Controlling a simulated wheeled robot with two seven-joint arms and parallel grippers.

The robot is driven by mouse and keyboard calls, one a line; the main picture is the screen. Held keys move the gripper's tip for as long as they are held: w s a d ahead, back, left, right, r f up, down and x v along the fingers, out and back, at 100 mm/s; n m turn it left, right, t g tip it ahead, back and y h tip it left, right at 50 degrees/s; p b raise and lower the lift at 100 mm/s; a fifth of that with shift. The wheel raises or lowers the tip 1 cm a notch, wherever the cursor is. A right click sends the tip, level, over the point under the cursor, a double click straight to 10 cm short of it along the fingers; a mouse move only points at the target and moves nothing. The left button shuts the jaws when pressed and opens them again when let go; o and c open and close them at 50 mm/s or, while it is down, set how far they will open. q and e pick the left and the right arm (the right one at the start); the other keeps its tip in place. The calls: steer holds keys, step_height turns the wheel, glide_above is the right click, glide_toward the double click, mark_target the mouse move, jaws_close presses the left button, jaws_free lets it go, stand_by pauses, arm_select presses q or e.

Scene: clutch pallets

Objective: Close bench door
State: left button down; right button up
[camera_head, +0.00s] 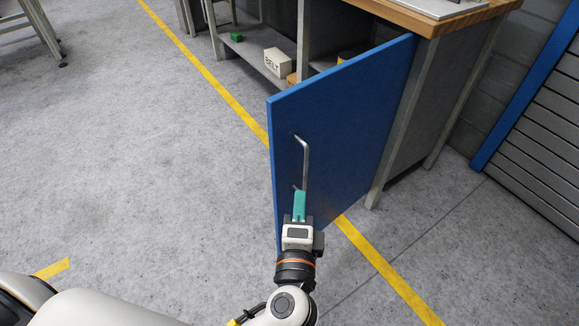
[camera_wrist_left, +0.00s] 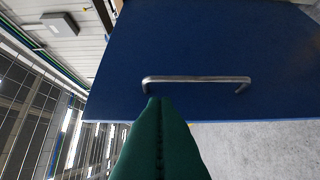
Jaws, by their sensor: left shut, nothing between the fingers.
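The blue bench door (camera_head: 350,125) stands swung open, sticking out from the bench toward me. A silver bar handle (camera_head: 305,162) is fixed on its near face, close to the free edge. My left gripper (camera_head: 299,196) is shut with its teal fingers at the lower end of the handle. In the left wrist view the shut green fingers (camera_wrist_left: 160,105) point at the door (camera_wrist_left: 200,45), with their tips just beside the handle (camera_wrist_left: 195,79). Nothing shows between them, and I cannot tell whether they touch the door. My right gripper is out of view.
The bench has a wooden top (camera_head: 440,17) and open shelves holding a white box marked BELT (camera_head: 277,62) and a green block (camera_head: 236,37). A blue-framed shutter (camera_head: 540,130) stands at the right. The grey floor left of the door is clear, crossed by a yellow line (camera_head: 215,85).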

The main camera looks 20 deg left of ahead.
arm_select(q)
glide_toward(290, 147)
steer(key=w+d, duration=0.2)
steer(key=w, duration=0.1)
steer(key=shift+w+a, duration=1.15)
steer(key=shift+w, duration=0.05)
steer(key=shift+w+a, duration=0.25)
steer(key=shift+a, duration=0.15)
steer(key=shift+a, duration=0.1)
